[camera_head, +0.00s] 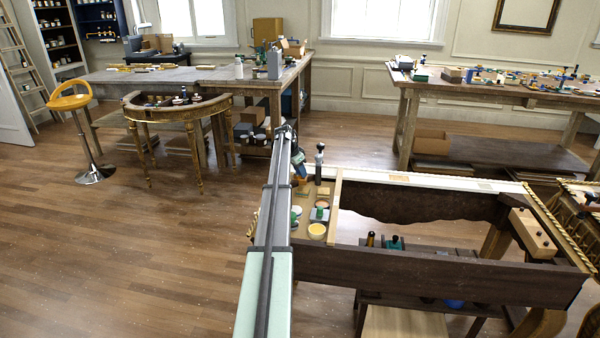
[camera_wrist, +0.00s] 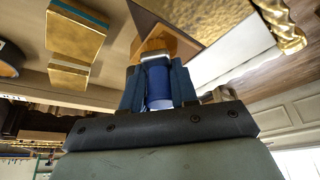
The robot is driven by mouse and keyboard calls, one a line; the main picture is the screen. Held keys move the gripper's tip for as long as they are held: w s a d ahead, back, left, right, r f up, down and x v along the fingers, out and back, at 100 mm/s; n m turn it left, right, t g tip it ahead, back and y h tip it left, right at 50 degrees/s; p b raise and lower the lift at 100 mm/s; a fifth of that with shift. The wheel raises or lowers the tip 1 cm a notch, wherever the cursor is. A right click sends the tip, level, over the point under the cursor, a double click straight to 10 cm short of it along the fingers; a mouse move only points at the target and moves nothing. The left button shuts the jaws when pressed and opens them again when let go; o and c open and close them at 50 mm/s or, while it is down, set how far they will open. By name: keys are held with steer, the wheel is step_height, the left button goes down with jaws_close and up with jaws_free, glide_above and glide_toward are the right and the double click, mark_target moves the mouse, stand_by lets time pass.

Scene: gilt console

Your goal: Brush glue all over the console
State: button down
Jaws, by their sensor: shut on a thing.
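My gripper (camera_head: 297,160) is over the far end of the small wooden shelf. In the wrist view my gripper (camera_wrist: 158,88) is shut on a blue-handled brush (camera_wrist: 157,80) with a metal ferrule; its tan bristle end is partly hidden. The console frame (camera_head: 450,277) is dark wood, with a white strip (camera_head: 450,181) along its far rail bearing an orange-tan patch and a paler one. Gilt rope moulding (camera_head: 545,220) runs along its right side. A white surface (camera_wrist: 232,55) with gilt moulding (camera_wrist: 283,22) also shows in the wrist view. I cannot tell whether the bristles carry glue.
The shelf holds an open yellowish jar (camera_head: 317,231), other pots and a dark upright bottle (camera_head: 319,165). Gold blocks (camera_wrist: 76,38) lie near the brush in the wrist view. A wooden clamp block (camera_head: 533,232) sits at the frame's right. A gilt half-round table (camera_head: 190,112) stands left.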

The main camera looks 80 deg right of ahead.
steer(key=shift+d, duration=2.4)
steer(key=shift+s+a, duration=0.1)
steer(key=shift+s, duration=0.4)
steer(key=shift+a, duration=3)
steer(key=shift+d, duration=3)
steer(key=shift+a, duration=3.15)
steer(key=shift+d+r, duration=0.1)
steer(key=shift+r, duration=0.7)
step_height(320, 180, up, 6)
